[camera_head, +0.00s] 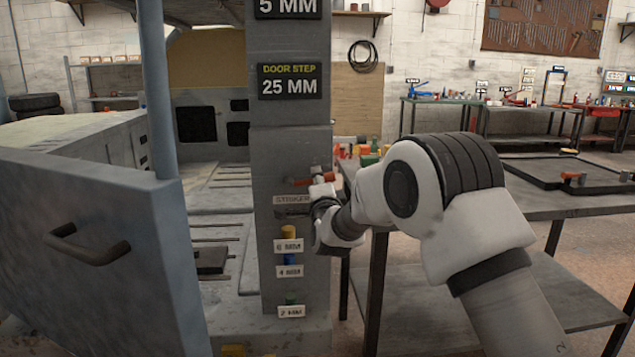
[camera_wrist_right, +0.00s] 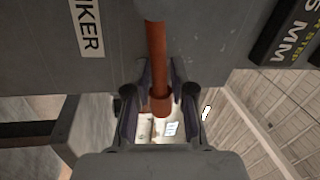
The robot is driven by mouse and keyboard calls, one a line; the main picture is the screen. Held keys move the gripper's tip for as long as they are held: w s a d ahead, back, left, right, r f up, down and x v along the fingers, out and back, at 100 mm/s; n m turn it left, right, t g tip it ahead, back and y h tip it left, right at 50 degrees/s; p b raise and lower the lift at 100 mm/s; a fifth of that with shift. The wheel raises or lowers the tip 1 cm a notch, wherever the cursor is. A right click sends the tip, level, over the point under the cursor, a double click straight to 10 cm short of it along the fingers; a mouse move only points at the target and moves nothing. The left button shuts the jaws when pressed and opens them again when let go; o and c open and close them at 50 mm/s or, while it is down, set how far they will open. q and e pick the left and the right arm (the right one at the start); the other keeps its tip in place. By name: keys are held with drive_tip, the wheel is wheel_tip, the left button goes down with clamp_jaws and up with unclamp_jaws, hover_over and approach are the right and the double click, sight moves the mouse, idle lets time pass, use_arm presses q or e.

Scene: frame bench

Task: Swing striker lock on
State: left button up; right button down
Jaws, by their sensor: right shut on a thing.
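The striker lock handle is an orange-red bar (camera_head: 301,182) on the front of the grey post (camera_head: 290,150), just above the "STRIKER" label (camera_head: 292,199). In the wrist view the bar (camera_wrist_right: 156,45) comes in from the top and its thicker end lies between the finger pads. My right gripper (camera_head: 318,180) reaches the post from the right; in the wrist view the right gripper (camera_wrist_right: 157,98) is shut on the bar. The lock's inner parts are hidden. The grey door (camera_head: 90,250) with a dark pull handle stands open at left. My left gripper is not in view.
Colored pegs with "6 MM" (camera_head: 289,246), "4 MM" (camera_head: 289,271) and "2 MM" (camera_head: 291,311) labels sit low on the post. A "25 MM" door step sign (camera_head: 290,82) is above. A metal bench (camera_head: 545,205) stands behind my right arm.

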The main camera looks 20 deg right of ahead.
drive_tip(key=shift+f, duration=0.1)
drive_tip(key=c, duration=1.2)
unclamp_jaws()
drive_tip(key=v, duration=1.2)
